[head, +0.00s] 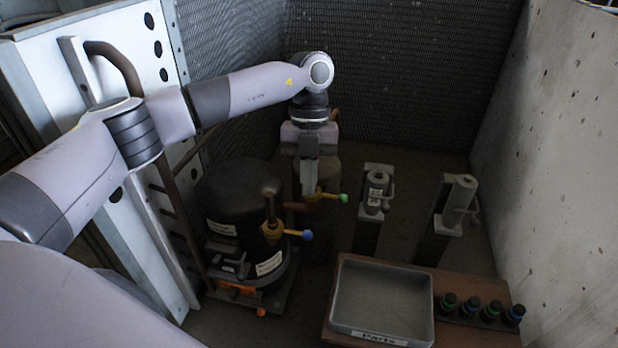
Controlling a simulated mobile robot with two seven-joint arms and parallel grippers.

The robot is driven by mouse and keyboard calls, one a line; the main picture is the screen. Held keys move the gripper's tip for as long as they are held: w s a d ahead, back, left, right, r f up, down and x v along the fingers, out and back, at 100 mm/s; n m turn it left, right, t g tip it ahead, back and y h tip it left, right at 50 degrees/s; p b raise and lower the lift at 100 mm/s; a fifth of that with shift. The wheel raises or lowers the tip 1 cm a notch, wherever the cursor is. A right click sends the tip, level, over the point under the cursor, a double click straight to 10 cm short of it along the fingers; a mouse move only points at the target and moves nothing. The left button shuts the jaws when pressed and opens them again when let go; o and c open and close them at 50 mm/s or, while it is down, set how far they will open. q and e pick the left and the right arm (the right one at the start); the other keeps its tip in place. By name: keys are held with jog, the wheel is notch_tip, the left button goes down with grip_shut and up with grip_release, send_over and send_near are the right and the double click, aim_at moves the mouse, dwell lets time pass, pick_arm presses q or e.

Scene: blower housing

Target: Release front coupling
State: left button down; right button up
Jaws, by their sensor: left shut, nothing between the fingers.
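A black cylindrical unit (240,205) with white labels stands on the floor left of centre. On its right front side is a brass fitting (272,228) with a blue-tipped handle (306,235). Behind it is a second brass fitting with a green-tipped handle (343,198). My left gripper (308,188) points down at this rear fitting, with its fingers shut and empty; I cannot tell whether they touch it. The gripper partly hides the rear fitting. No part is labelled as the front coupling. My right gripper is not in view.
An orange piece (238,288) sits at the unit's base. Two grey cylinders (376,190) (459,198) stand on posts to the right. A grey parts tray (382,338) and several dark capped pieces (467,305) sit on a brown bench (485,338). A concrete wall (560,150) bounds the right.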

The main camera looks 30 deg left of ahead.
aim_at(297, 233)
pick_arm(q)
jog(key=b+x, duration=0.1)
jog(key=x, duration=0.5)
jog(key=shift+f+b, duration=0.15)
jog(key=shift+b, duration=0.15)
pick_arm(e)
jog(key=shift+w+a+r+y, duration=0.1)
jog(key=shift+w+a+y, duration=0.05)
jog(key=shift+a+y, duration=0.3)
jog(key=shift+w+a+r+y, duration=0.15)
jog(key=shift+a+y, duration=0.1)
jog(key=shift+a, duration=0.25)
pick_arm(q)
jog(key=shift+s, duration=0.15)
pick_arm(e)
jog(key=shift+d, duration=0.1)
